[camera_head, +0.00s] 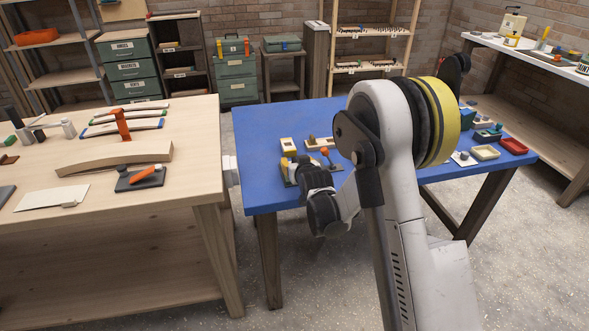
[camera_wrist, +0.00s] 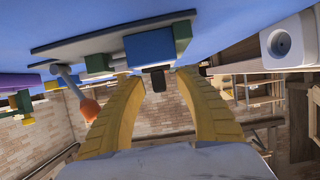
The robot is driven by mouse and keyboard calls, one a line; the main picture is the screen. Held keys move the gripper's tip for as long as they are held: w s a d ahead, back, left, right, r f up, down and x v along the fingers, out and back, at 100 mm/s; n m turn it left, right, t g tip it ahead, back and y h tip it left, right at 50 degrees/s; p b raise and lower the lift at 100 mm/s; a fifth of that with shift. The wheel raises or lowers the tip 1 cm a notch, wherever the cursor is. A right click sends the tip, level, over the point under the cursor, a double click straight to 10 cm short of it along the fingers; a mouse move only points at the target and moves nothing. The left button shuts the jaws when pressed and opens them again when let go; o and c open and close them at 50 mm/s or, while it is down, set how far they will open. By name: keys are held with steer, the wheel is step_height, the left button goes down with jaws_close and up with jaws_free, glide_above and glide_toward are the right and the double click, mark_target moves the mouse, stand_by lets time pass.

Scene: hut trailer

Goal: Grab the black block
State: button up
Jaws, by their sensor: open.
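In the wrist view, a small black block (camera_wrist: 158,79) shows between the two yellow fingers of my gripper (camera_wrist: 157,74), near their tips. The fingers stand apart, with visible gaps to the block on both sides. The block lies by a blue block (camera_wrist: 150,48) and a green block (camera_wrist: 98,64) at the edge of a flat grey plate (camera_wrist: 82,42). In the head view, my gripper (camera_head: 292,168) is low over the near left part of the blue table (camera_head: 258,183). I cannot make out the black block there; my gripper and arm cover that area.
In the wrist view, a lever with an orange knob (camera_wrist: 89,110) sticks out left of the fingers, and a white block with a round hole (camera_wrist: 287,42) is at right.

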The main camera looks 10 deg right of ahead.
jaws_close()
steer(key=shift+r, duration=0.15)
